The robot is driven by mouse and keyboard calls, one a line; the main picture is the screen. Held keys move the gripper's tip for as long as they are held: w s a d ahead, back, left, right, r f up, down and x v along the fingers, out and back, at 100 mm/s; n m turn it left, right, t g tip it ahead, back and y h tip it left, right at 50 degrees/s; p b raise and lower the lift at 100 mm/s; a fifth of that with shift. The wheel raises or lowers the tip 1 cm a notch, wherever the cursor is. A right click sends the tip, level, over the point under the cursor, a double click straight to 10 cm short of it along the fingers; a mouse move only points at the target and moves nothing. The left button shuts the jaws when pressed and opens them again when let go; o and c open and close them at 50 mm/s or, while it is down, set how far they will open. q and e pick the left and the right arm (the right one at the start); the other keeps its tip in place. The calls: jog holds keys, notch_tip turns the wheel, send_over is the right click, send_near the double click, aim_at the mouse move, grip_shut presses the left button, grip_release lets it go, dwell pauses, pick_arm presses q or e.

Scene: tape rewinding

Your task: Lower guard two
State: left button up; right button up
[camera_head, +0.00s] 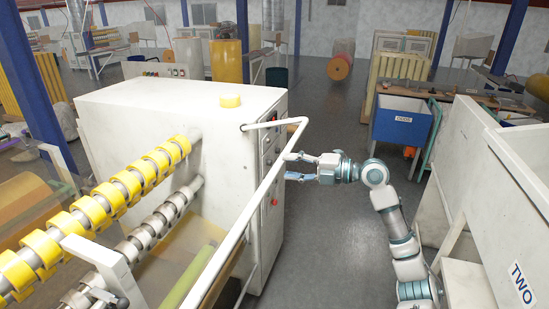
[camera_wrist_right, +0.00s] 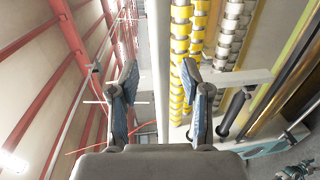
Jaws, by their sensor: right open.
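A white tubular guard bar (camera_head: 258,195) stands raised along the side of the white machine with the yellow-ringed roller. It bends at its top end toward the machine body. My right gripper (camera_head: 287,166) is open, its fingers pointing left at the bar's upper part. In the right wrist view a long pale bar (camera_wrist_right: 157,55) runs between the two open fingers of my gripper (camera_wrist_right: 160,80). I cannot tell if the fingers touch it. A "TWO" label (camera_head: 522,283) is on the white unit at the right; no such label shows on the guard. My left gripper is not in view.
The white machine (camera_head: 145,115) has a yellow-ringed roller (camera_head: 118,192) and a grey-ringed roller (camera_head: 165,212). A control panel with a red button (camera_head: 274,201) sits behind the guard. A blue bin (camera_head: 401,119) stands beyond my right arm. Grey floor (camera_head: 325,235) lies open between the machines.

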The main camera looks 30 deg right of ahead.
aim_at(282, 165)
jog(key=w, duration=0.1)
jog(key=w+p, duration=0.1)
jog(key=w+a+f, duration=0.1)
jog(key=shift+w+a, duration=0.1)
jog(key=shift+w, duration=0.25)
jog(key=shift+a, duration=0.25)
jog(key=shift+a+r, duration=0.15)
jog(key=shift+a, duration=0.5)
jog(key=c, duration=0.8)
grip_shut()
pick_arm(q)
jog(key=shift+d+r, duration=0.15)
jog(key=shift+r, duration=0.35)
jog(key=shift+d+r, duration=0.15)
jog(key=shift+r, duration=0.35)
